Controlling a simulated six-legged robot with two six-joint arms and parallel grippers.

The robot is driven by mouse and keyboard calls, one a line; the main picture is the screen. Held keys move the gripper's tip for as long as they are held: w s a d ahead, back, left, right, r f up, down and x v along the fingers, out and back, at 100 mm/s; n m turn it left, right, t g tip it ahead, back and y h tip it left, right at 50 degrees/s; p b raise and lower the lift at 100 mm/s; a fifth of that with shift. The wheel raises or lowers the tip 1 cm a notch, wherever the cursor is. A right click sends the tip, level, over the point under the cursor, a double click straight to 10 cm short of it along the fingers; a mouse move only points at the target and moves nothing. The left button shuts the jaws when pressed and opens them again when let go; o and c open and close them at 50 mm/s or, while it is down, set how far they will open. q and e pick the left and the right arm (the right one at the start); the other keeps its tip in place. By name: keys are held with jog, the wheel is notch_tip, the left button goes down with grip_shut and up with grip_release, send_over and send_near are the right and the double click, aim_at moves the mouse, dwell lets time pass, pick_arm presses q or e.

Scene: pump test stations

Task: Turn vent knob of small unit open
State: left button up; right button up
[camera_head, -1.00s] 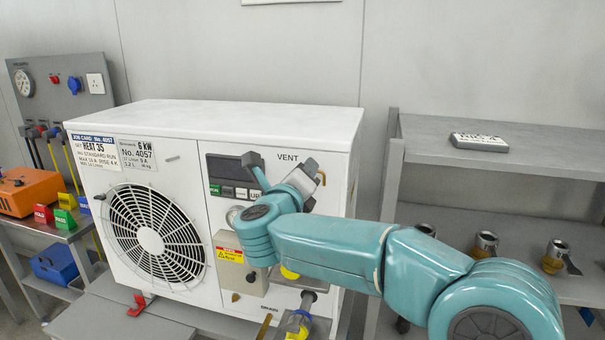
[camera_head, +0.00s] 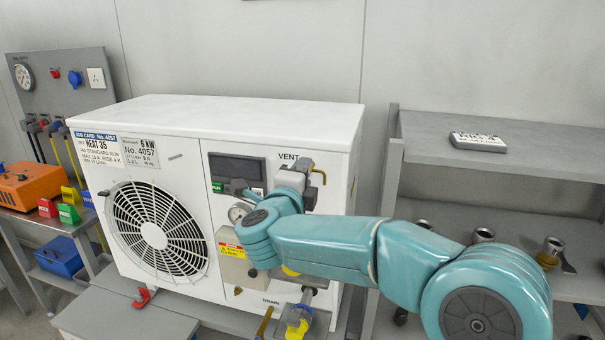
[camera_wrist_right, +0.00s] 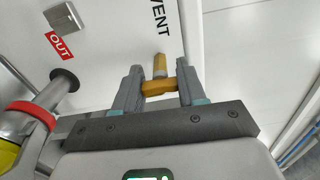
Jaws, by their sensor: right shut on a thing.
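The small unit is a white box (camera_head: 260,112) with a round fan grille and a VENT label near its upper right front. The brass vent knob (camera_wrist_right: 158,88) shows in the right wrist view between the two grey fingers of my right gripper (camera_wrist_right: 160,84), which are shut on it. A stem rises from it beside the VENT lettering. In the head view a bent brass piece (camera_head: 320,174) shows beside my right gripper (camera_head: 307,180). My teal right arm crosses the unit's lower right front and hides part of it. My left gripper is out of view.
A pipe with a yellow-and-blue fitting (camera_head: 297,322) hangs below. A grey shelf (camera_head: 520,150) with several fittings stands at right. An orange box (camera_head: 28,187) is at far left.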

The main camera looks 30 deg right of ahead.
dwell(0.5)
jog(key=o, duration=1.1)
jog(key=shift+c, duration=0.2)
jog(key=b+v, duration=0.3)
jog(key=v, duration=1.3)
jog(key=shift+s, duration=0.2)
jog(key=shift+a, duration=0.15)
